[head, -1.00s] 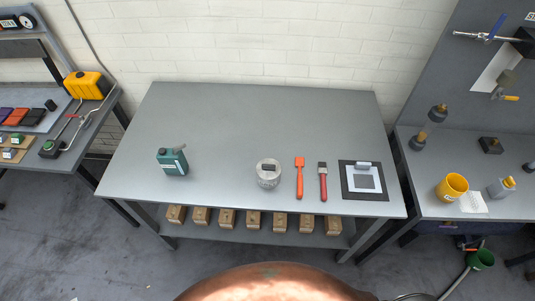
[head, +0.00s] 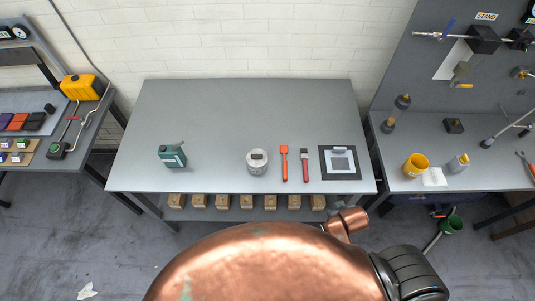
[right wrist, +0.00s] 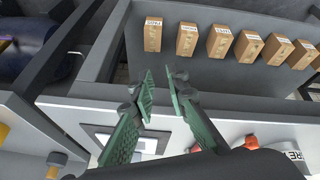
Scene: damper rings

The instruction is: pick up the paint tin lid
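The paint tin (head: 257,168) stands upright on the grey table, right of its middle and near the front edge. Its pale grey lid (head: 257,155) lies on top, with a small dark patch on it. My right gripper (right wrist: 160,80) shows in the right wrist view with its two green fingers apart and nothing between them. It is near the table's front edge, by the clipboard, and away from the tin.
An orange-red tool (head: 284,163), a red-handled brush (head: 305,164) and a clipboard (head: 340,162) lie right of the tin. Several wooden boxes (right wrist: 249,47) line the lower shelf. The table's back half is clear.

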